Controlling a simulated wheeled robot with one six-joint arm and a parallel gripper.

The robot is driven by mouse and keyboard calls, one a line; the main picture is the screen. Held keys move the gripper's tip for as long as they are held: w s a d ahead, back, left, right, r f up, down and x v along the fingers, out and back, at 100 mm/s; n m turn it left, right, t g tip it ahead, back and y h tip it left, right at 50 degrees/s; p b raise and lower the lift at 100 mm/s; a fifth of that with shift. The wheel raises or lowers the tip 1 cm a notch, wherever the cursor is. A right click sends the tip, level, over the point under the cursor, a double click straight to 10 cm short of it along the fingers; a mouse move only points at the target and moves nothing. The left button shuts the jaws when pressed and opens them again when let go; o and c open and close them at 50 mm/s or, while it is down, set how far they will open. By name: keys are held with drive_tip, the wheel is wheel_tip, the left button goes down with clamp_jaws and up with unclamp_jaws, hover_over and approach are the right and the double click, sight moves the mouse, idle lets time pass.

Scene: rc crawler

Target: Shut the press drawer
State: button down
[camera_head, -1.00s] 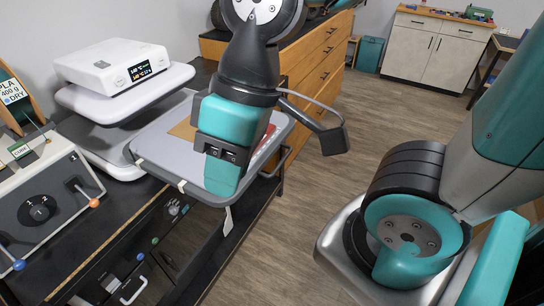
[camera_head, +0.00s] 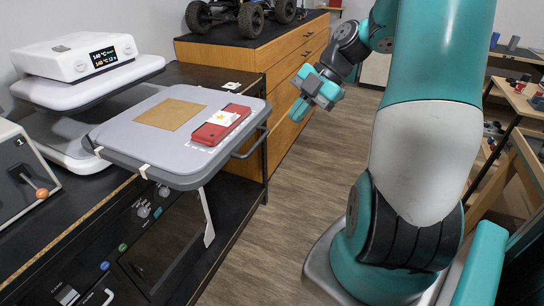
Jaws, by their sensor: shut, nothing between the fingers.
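The press (camera_head: 80,55) is a white machine with a lit display at the left. Its grey drawer (camera_head: 165,165) stands pulled out toward the right, past the bench's front edge. A dark bar handle (camera_head: 250,146) runs along the drawer's right edge. My gripper (camera_head: 300,109) is shut and empty. It is in the air to the right of the drawer and beyond its handle, apart from it, in front of the wooden cabinet.
The wooden drawer cabinet (camera_head: 298,66) stands behind the press drawer, with a wheeled crawler (camera_head: 245,14) on top. A grey box with an orange-tipped lever (camera_head: 20,175) is at the left. The floor (camera_head: 285,220) right of the bench is clear.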

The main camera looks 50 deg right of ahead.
drive_tip(key=w+a+f+n+p, duration=0.1)
drive_tip(key=w+a+f+p, duration=0.2)
drive_tip(key=w+f, duration=0.2)
wheel_tip(320, 180, down, 4)
drive_tip(key=shift+w+a+r+t, duration=0.2)
drive_tip(key=shift+a+r+t, duration=0.05)
drive_tip(key=shift+a+t, duration=0.1)
drive_tip(key=shift+w, duration=0.1)
idle(0.4)
